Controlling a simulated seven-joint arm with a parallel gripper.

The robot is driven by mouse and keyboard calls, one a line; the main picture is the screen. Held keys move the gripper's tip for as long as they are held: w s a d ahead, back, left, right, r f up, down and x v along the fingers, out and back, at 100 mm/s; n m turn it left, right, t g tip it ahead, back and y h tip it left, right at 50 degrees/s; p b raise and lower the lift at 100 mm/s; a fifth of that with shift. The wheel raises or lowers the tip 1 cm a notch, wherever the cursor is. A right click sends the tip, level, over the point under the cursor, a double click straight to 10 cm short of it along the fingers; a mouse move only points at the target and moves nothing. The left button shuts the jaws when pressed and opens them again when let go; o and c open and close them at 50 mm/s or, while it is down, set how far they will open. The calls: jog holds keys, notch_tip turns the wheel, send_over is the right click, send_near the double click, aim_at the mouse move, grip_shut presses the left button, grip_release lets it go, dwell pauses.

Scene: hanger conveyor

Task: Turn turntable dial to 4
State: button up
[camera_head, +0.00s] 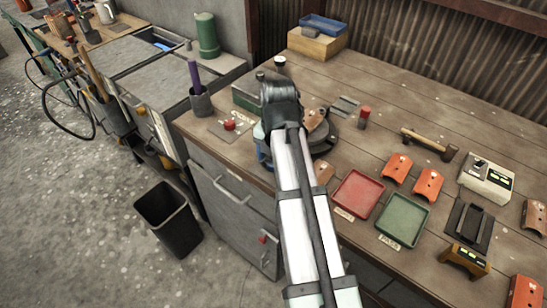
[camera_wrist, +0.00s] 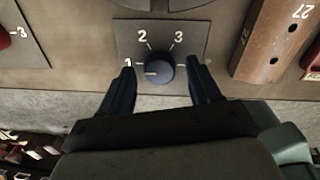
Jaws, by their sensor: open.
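The turntable dial (camera_wrist: 160,70) is a dark blue round knob on a grey plate (camera_wrist: 188,32) in the wrist view. The numbers 1, 2 and 3 show around it. A 4 is not visible; the right finger covers that side. A pale mark on the knob points left, towards 1. My gripper (camera_wrist: 160,74) is open, with one finger on each side of the knob and small gaps visible. The dark round turntable (camera_head: 322,137) shows partly behind my arm.
A brown curved part marked 27 (camera_wrist: 276,40) lies close right of the dial plate. Another plate with a red knob (camera_wrist: 4,36) is at the left. On the bench (camera_head: 385,100) are a red tray (camera_head: 358,194), a green tray (camera_head: 403,221) and a hammer (camera_head: 430,143).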

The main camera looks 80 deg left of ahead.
jog(key=shift+f, duration=0.2)
jog(key=shift+c, duration=0.3)
jog(key=c, duration=1)
